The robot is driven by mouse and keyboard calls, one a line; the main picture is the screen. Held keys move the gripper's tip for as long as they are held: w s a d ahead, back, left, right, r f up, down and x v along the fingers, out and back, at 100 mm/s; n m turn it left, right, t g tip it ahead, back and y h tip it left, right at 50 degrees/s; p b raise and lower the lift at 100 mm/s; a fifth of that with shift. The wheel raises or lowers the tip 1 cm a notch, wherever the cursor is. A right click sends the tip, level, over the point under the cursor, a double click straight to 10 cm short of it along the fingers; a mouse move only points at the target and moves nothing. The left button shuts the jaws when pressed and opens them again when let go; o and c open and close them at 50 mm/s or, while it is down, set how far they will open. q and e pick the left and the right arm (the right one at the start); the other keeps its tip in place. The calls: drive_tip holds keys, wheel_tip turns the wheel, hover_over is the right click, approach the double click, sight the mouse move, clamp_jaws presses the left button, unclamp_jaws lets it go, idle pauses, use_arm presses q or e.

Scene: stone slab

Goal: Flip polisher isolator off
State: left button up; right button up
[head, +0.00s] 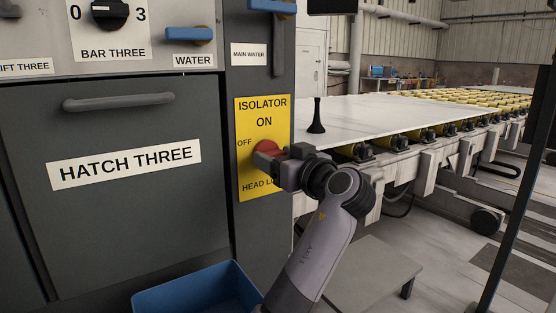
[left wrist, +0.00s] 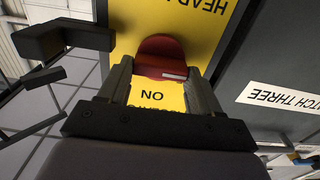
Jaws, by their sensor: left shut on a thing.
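The isolator switch is a round red knob (head: 267,148) on a yellow plate (head: 262,112) marked ISOLATOR, ON and OFF. The plate is on the narrow grey panel right of the hatch. My left gripper (head: 268,161) is at the knob, shut on it, and covers its lower part and some of the plate's lower text. In the left wrist view the red knob (left wrist: 160,50) sits between the two fingers of my left gripper (left wrist: 160,75), with a small white mark near its edge. That view is upside down. The knob's exact setting is hard to tell. My right gripper is not in view.
A grey hatch marked HATCH THREE (head: 125,215) is to the left, with a handle (head: 118,102). A blue bin (head: 205,285) stands below. A white slab (head: 375,118) on a roller line extends right. A low grey table (head: 370,265) is beneath it.

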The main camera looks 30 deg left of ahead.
use_arm(q)
drive_tip(key=o, duration=0.8)
drive_tip(key=v, duration=0.7)
drive_tip(key=shift+d, duration=0.15)
